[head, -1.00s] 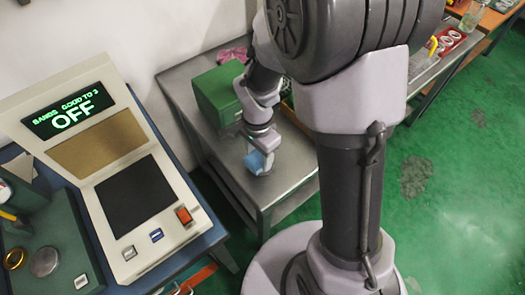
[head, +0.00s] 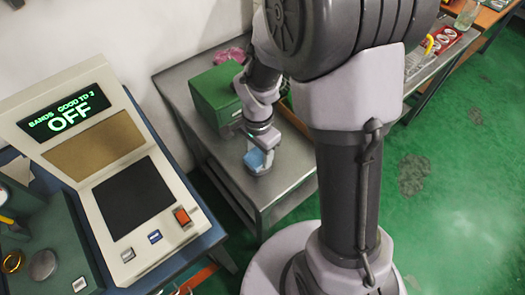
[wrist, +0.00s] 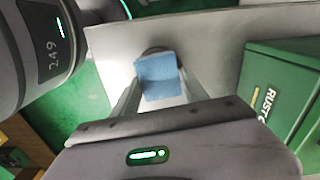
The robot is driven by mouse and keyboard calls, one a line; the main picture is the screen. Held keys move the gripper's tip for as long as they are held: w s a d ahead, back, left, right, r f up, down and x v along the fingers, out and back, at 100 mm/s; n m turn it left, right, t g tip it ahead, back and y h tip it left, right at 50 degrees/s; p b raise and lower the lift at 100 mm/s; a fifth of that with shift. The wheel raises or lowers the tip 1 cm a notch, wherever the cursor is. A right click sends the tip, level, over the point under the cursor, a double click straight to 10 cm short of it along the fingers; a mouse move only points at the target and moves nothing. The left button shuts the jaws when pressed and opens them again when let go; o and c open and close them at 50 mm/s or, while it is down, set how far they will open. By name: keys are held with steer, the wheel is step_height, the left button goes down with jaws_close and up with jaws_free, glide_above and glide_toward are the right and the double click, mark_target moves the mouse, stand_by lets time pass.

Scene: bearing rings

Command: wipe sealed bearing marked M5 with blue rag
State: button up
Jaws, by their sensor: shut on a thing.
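My gripper (wrist: 158,92) is shut on the blue rag (wrist: 158,76), which shows as a small blue square between the fingers. The rag (head: 256,160) also shows in the head view, low over the front part of the grey metal table. A dark round edge (wrist: 158,51) peeks out just past the rag in the wrist view; it looks like a bearing, mostly hidden under the rag. I cannot read any M5 mark on it, nor tell whether the rag touches it.
A green box (head: 215,92) marked RUST stands on the metal table (head: 296,166) beside my gripper. A pink cloth (head: 229,55) lies behind it. At left, a tester (head: 68,118) reads OFF, with round parts (head: 43,265) on a green surface nearby.

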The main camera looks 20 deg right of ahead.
steer(key=shift+s+a, duration=0.1)
steer(key=shift+a, duration=0.45)
steer(key=shift+w+d, duration=0.25)
steer(key=shift+d, duration=0.45)
steer(key=shift+w+d, duration=0.2)
steer(key=shift+d, duration=0.45)
steer(key=shift+r, duration=0.1)
step_height(320, 180, up, 6)
steer(key=p, duration=0.5)
steer(key=f+b, duration=0.1)
steer(key=a+f+b, duration=0.1)
steer(key=f+b, duration=0.1)
steer(key=shift+s+a+f+b, duration=0.15)
steer(key=shift+s+f+b, duration=0.1)
steer(key=shift+s+b, duration=0.1)
steer(key=shift+r, duration=0.15)
